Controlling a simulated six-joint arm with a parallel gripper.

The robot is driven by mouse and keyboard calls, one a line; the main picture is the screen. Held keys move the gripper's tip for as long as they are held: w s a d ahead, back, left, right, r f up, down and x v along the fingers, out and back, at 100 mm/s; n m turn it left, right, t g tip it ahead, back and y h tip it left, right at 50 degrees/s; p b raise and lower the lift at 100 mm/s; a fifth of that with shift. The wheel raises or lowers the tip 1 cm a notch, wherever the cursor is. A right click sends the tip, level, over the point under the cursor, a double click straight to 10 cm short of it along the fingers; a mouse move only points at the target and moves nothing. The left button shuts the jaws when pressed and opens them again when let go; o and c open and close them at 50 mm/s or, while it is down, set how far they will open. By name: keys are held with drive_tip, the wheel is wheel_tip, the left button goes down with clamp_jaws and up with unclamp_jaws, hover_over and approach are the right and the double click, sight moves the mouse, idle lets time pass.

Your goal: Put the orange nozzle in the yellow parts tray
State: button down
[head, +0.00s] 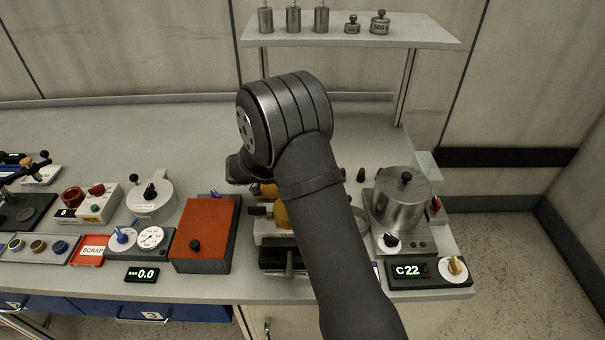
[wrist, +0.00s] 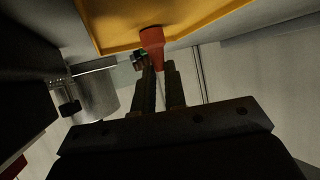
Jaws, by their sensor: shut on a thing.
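The orange nozzle (wrist: 152,46) shows in the wrist view at my fingertips, its wider end pointing away from them. My gripper (wrist: 160,70) is shut on it, with its two dark fingers close together. The yellow parts tray (wrist: 207,20) fills the top of the wrist view, beyond the nozzle and overlapping it in the picture. I cannot tell whether the nozzle touches the tray. In the head view my arm hides the fingers and the nozzle. Yellow patches (head: 265,190) show beside my arm there, but I cannot tell whether they are the tray.
An orange-topped box (head: 205,230) stands left of my arm. A steel pot (head: 402,200) and a C22 display (head: 410,270) stand to the right. A shelf (head: 350,30) with metal weights is at the back. The back left bench is clear.

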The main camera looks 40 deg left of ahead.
drive_tip(key=c, duration=1.5)
unclamp_jaws()
drive_tip(key=shift+f, duration=0.1)
drive_tip(key=shift+s+a+r, duration=0.1)
drive_tip(key=shift+s+r, duration=0.15)
drive_tip(key=shift+r, duration=0.05)
drive_tip(key=v, duration=1.1)
drive_tip(key=shift+s+r, duration=0.1)
drive_tip(key=shift+s, duration=0.1)
drive_tip(key=x, duration=1.2)
drive_tip(key=shift+w+f, duration=0.2)
drive_tip(key=shift+f, duration=0.1)
wheel_tip(320, 180, up, 3)
drive_tip(key=shift+s+r, duration=0.1)
drive_tip(key=shift+s, duration=0.05)
drive_tip(key=shift+r, duration=0.65)
